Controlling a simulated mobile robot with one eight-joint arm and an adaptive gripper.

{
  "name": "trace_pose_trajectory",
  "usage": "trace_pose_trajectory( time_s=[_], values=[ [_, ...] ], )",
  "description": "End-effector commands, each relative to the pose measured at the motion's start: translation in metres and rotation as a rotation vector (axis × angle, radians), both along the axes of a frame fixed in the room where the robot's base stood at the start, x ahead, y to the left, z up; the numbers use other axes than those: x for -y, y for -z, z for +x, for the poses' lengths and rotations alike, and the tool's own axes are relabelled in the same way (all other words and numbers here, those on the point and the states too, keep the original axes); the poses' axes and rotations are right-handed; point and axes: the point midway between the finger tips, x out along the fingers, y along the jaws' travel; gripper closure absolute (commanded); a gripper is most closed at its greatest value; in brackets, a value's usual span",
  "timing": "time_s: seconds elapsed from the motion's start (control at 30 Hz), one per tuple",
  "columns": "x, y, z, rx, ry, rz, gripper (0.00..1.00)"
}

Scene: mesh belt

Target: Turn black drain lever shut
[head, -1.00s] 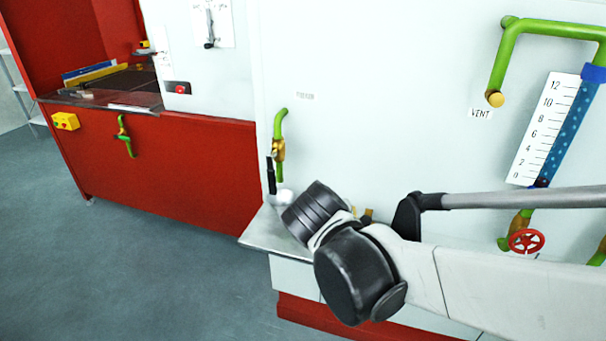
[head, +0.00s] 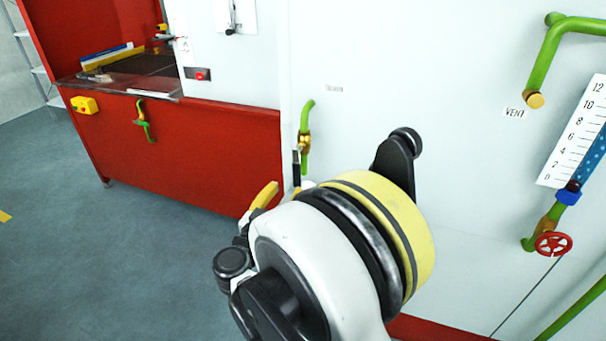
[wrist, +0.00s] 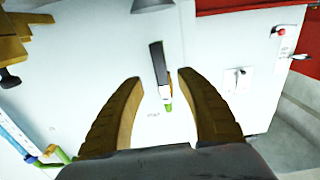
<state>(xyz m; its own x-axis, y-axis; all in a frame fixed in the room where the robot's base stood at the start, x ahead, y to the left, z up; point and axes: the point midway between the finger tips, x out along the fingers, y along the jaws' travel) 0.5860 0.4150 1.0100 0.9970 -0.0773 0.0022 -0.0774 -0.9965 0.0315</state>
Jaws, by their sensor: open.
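The black drain lever (head: 296,168) hangs downward beside the lower green pipe of a brass valve (head: 304,141) on the pale wall panel. In the wrist view, the lever (wrist: 159,62) appears in the gap between my two yellow-brown fingers, apart from both. My gripper (wrist: 160,78) is open and empty, facing the panel. In the head view, one yellow fingertip shows left of and below the lever, and my arm hides the rest of the gripper.
A red-handled valve (head: 553,244) and a level scale (head: 575,130) are at the right. A green vent pipe (head: 545,60) is above them. Another green valve (head: 142,122) is on the red cabinet (head: 215,150) at left. Open floor lies at left.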

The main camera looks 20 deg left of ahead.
Motion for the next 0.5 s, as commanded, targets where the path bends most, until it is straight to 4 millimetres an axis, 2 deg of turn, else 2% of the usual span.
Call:
trace_pose_trajectory(
  time_s=[0.1,0.3,0.5],
  values=[
    [0.003,0.003,0.026,-0.001,0.003,-0.001,0.57],
    [0.006,0.002,0.062,-0.002,0.003,-0.001,0.57],
    [0.007,0.001,0.079,-0.002,0.002,-0.001,0.57]
  ],
)
